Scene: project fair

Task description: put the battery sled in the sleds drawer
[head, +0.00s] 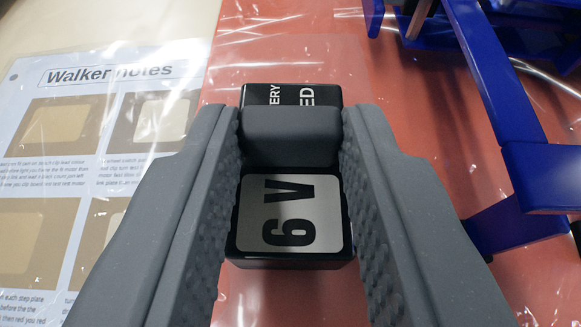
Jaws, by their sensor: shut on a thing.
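The battery sled (290,250) is a black block with a silver "6 V" label. Its far end carries white lettering, partly covered, ending in "ERY" and "ED". A grey raised block in its middle lies between the fingers. My gripper (291,140) is shut on this grey part, with one ribbed finger on each side. I cannot tell whether the sled touches the surface below. The sleds drawer is not in view.
A laminated "Walker notes" sheet (100,160) lies at the left. An orange-red surface (400,100) under glossy clear film spreads beneath. A blue framed structure (505,100) stands close on the right.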

